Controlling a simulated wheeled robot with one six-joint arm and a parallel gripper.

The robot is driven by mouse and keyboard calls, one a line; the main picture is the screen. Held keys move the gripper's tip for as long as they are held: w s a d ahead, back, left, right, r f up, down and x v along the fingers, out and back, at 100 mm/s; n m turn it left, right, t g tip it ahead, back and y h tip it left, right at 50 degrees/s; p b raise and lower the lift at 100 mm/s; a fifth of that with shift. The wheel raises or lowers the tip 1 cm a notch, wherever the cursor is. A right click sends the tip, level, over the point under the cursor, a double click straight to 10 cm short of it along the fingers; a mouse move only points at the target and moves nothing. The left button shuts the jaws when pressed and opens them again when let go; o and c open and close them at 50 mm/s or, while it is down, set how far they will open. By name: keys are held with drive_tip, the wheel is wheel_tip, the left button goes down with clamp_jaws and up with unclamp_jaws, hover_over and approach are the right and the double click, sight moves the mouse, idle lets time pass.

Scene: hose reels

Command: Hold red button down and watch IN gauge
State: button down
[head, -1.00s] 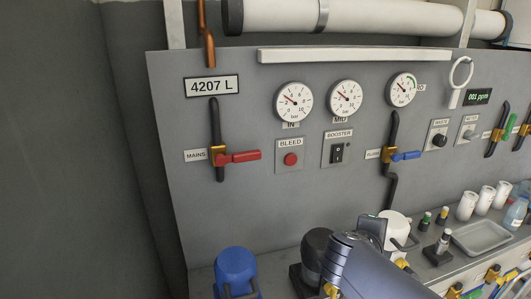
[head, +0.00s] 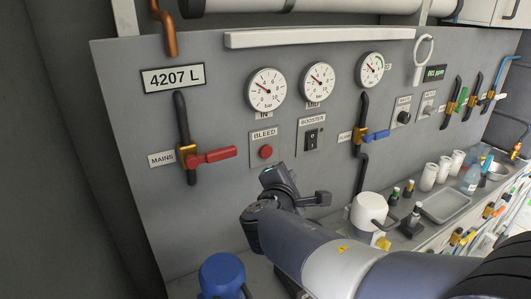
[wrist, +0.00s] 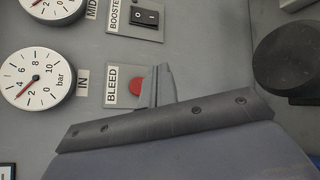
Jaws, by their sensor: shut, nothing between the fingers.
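The red button (head: 265,152) sits on the BLEED plate (head: 257,137). In the wrist view the red button (wrist: 136,85) stands out, just left of my fingers. My gripper (wrist: 160,85) is shut and empty; whether it is clear of the panel I cannot tell. In the head view my gripper (head: 272,178) is just below the BLEED plate. The IN gauge (head: 266,89) is above the button, its red needle between 2 and 4 bar. The same IN gauge (wrist: 36,78) is in full view at the wrist view's left.
The BOOSTER switch (head: 312,137) is right of the button. The red MAINS lever (head: 213,156) is to its left. A blue capped object (head: 222,272) and a white one (head: 369,212) stand below, near my arm.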

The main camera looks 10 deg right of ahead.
sight(270, 154)
drive_tip(key=shift+w+a+p, duration=0.15)
drive_tip(key=shift+w+a, duration=0.3)
drive_tip(key=shift+w, duration=0.95)
drive_tip(key=shift+w+a+p, duration=0.2)
drive_tip(key=shift+w+a, duration=0.25)
drive_tip(key=shift+w, duration=0.9)
drive_tip(key=shift+w+a+p, duration=0.15)
drive_tip(key=shift+w+a, duration=0.3)
drive_tip(key=shift+w, duration=0.95)
drive_tip(key=shift+w, duration=0.15)
drive_tip(key=shift+w+a, duration=0.15)
drive_tip(key=shift+w, duration=0.1)
drive_tip(key=shift+w+a+b, duration=0.2)
drive_tip(key=shift+w+b, duration=0.1)
drive_tip(key=shift+w, duration=0.3)
idle(1.8)
drive_tip(key=shift+s+f, duration=0.1)
drive_tip(key=shift+s, duration=0.05)
drive_tip(key=shift+s+d+b, duration=0.2)
drive_tip(key=shift+s+b, duration=0.3)
drive_tip(key=shift+s, duration=0.25)
